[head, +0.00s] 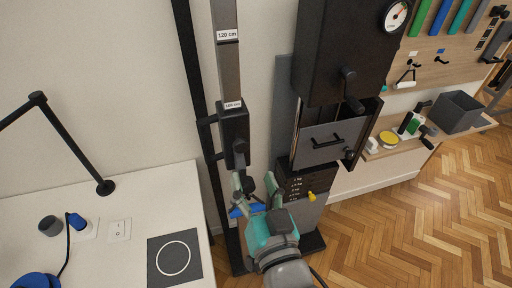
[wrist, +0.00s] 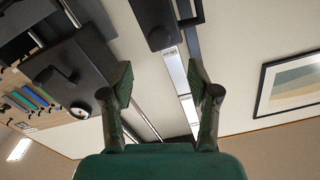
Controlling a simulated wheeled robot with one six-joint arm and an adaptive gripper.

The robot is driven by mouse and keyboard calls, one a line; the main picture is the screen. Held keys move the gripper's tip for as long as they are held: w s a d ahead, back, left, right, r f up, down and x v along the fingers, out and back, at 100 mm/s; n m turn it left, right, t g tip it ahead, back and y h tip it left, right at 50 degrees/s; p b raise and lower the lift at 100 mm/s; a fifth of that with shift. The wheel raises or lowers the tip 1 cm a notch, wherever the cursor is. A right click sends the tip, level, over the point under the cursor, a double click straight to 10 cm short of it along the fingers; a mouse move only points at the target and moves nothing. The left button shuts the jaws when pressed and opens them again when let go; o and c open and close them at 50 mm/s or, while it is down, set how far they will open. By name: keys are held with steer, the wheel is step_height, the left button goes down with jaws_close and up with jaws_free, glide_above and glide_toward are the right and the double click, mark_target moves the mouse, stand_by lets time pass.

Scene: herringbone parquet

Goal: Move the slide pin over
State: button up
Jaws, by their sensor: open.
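A tall grey column (head: 226,70) with height labels stands against the wall. A black sliding block (head: 234,125) sits on it at the 100 cm label, with a dark knob (head: 239,148) on its front that may be the slide pin. A yellow pin (head: 311,196) sticks out beside the kg-labelled weight stack (head: 303,181). My gripper (head: 246,190) is just below the block in the head view, fingers pointing up at it. In the wrist view my gripper (wrist: 164,84) is open and empty, with the column (wrist: 180,82) behind the gap. Blue parts show at the fingers.
A black cabinet (head: 340,50) with a gauge, knobs and a handled drawer (head: 321,143) stands right of the column. A white table (head: 125,205) with a lamp and switches is at left. A shelf (head: 455,135) with a grey bin is at right.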

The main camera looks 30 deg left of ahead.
mark_target(242, 148)
steer(key=x, duration=1)
steer(key=shift+w+a, duration=0.15)
steer(key=shift+w, duration=0.1)
jaws_close()
